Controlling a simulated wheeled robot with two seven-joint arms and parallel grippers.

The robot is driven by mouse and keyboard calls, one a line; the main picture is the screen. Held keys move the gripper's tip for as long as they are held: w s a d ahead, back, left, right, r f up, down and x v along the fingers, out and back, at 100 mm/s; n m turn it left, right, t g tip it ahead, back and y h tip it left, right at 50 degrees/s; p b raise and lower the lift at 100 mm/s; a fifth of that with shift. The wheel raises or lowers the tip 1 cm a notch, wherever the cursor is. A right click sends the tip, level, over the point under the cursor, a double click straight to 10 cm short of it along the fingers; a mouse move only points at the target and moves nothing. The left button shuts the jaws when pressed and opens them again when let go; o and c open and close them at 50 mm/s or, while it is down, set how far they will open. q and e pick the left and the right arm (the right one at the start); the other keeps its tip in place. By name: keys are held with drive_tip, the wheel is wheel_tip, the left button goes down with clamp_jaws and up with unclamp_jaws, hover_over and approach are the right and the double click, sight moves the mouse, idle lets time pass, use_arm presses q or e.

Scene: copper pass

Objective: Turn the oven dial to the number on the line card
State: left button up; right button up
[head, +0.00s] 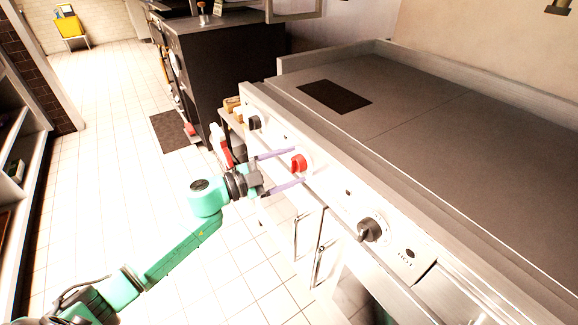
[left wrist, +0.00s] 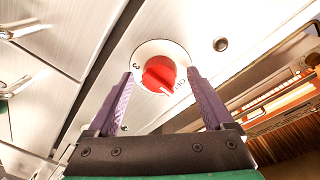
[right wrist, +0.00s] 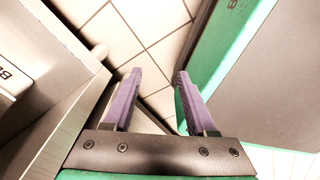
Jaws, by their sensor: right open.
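The red oven dial (head: 299,164) is on the front panel of the steel range. In the left wrist view the dial (left wrist: 159,74) sits on a white round plate with a "3" at its left; its white pointer line points down and right. Other marks are partly hidden. My left gripper (head: 299,168) is open, its purple fingers on either side of the dial with small gaps. My right gripper (right wrist: 158,73) shows only in the right wrist view, open and empty over floor tiles. I cannot make out a line card in any view.
Black knobs (head: 370,229) and (head: 254,122) flank the red dial on the panel. The flat griddle top (head: 430,120) lies behind it. A dark cabinet (head: 225,60) stands beyond the range. The tiled floor (head: 105,150) at left is open, with shelves (head: 22,160) at the far left.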

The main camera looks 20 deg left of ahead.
use_arm(q)
clamp_jaws()
drive_tip(key=shift+m, duration=0.3)
drive_tip(key=m, duration=0.7)
drive_tip(key=shift+y, duration=0.4)
drive_tip(key=shift+m, duration=0.8)
drive_tip(key=shift+r, duration=0.1)
